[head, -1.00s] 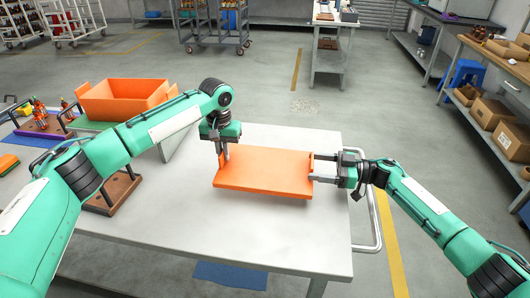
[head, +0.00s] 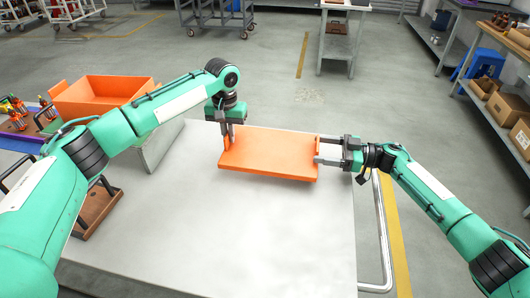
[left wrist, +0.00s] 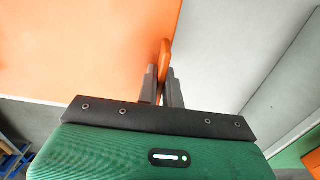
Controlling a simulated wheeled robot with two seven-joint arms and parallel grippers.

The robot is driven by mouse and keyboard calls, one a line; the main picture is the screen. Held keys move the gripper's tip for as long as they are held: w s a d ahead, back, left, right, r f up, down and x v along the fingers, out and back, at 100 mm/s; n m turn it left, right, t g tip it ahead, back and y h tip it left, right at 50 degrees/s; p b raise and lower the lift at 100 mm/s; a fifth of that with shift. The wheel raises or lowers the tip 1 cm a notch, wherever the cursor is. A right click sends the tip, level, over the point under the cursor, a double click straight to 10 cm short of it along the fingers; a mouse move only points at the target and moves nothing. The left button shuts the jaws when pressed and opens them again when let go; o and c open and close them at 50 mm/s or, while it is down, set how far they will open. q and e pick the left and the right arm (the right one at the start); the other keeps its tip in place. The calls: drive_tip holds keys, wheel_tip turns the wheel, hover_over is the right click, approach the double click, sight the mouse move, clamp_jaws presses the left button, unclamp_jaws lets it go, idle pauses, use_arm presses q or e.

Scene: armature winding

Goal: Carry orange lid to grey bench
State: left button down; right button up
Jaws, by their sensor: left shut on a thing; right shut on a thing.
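The orange lid (head: 268,155) is a flat rectangular panel with a raised lip at each end. It is held between my two grippers over the pale grey table, and I cannot tell how high above the top it is. My left gripper (head: 228,138) points down and is shut on the lid's left lip. In the left wrist view its fingers (left wrist: 165,85) close around the orange lip. My right gripper (head: 318,150) reaches in from the right and is shut on the lid's right lip. The grey table top (head: 230,240) is bare in front of the lid.
An orange bin (head: 115,98) stands at the back left behind a grey upright panel (head: 160,147). A brown stand (head: 98,208) with dark handles is at the left. A metal rail (head: 380,240) runs along the table's right edge. Shelves with cardboard boxes (head: 503,106) are at the far right.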

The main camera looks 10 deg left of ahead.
use_arm(q)
drive_tip(key=shift+w, duration=0.3)
use_arm(e)
drive_tip(key=shift+w, duration=0.25)
use_arm(q)
drive_tip(key=shift+s+r, duration=0.2)
use_arm(e)
drive_tip(key=shift+s+r, duration=0.15)
use_arm(q)
drive_tip(key=shift+w+f, duration=0.1)
drive_tip(key=shift+f, duration=0.2)
use_arm(e)
drive_tip(key=shift+f, duration=0.25)
use_arm(q)
drive_tip(key=shift+f, duration=1.9)
use_arm(e)
drive_tip(key=shift+a+f, duration=0.1)
drive_tip(key=shift+f, duration=1.8)
use_arm(q)
drive_tip(key=c, duration=1.8)
unclamp_jaws()
use_arm(e)
drive_tip(key=o, duration=0.9)
drive_tip(key=shift+c, duration=0.2)
use_arm(q)
drive_tip(key=shift+o, duration=1.2)
use_arm(e)
drive_tip(key=shift+o, duration=1.3)
